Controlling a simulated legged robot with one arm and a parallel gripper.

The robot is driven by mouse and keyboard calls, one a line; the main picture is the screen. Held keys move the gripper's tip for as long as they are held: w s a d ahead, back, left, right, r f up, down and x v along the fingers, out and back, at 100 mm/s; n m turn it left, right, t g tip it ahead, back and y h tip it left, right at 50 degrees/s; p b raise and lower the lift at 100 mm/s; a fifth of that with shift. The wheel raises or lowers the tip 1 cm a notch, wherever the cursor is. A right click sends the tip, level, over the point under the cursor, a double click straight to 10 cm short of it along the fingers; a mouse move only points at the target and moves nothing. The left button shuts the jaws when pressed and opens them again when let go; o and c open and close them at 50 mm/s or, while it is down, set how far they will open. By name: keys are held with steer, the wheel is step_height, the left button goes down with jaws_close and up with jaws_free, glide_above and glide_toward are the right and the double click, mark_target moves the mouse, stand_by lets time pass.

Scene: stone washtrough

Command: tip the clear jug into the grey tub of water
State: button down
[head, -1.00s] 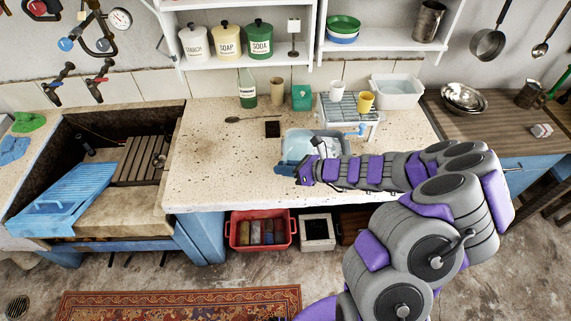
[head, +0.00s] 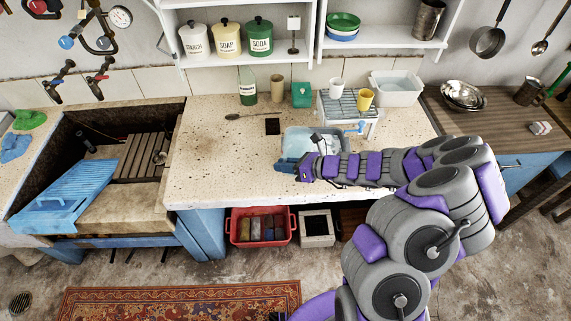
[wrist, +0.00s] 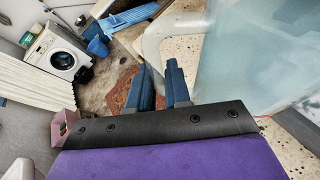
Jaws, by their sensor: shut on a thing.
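The clear jug (wrist: 232,60) fills the upper right of the wrist view, see-through and pale blue, with its handle on the left side. My gripper (wrist: 160,72) is shut on that handle.
Another pale tub (head: 397,88) is at back right. A green bottle (head: 248,92) and green box (head: 301,95) stand behind. The counter left of the tub is mostly clear.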

mark_target(288, 152)
steer(key=shift+r+p, duration=0.3)
steer(key=shift+p, duration=0.25)
steer(key=r+m+p, duration=0.1)
steer(key=p, duration=0.2)
steer(key=shift+w+g+y+p, duration=0.15)
steer(key=shift+g+y+p, duration=0.15)
steer(key=shift+g, duration=0.1)
steer(key=shift+d+r+p, duration=0.1)
steer(key=shift+r+p, duration=0.05)
steer(key=shift+p, duration=0.45)
steer(key=shift+r+m+p, duration=0.1)
steer(key=shift+m+p, duration=0.2)
steer(key=shift+w+d+r+m+g+y+p, duration=0.2)
steer(key=shift+w+r+m+g+y+p, duration=0.25)
steer(key=shift+p, duration=0.9)
stand_by(0.3)
steer(key=shift+w+d+r+m+p, duration=0.2)
steer(key=shift+m+p, duration=0.35)
steer(key=shift+p, duration=0.45)
steer(key=shift+w+d+m+y+p, duration=0.2)
steer(key=shift+w+m+y+p, duration=0.1)
steer(key=shift+w+p, duration=0.1)
steer(key=shift+g, duration=0.25)
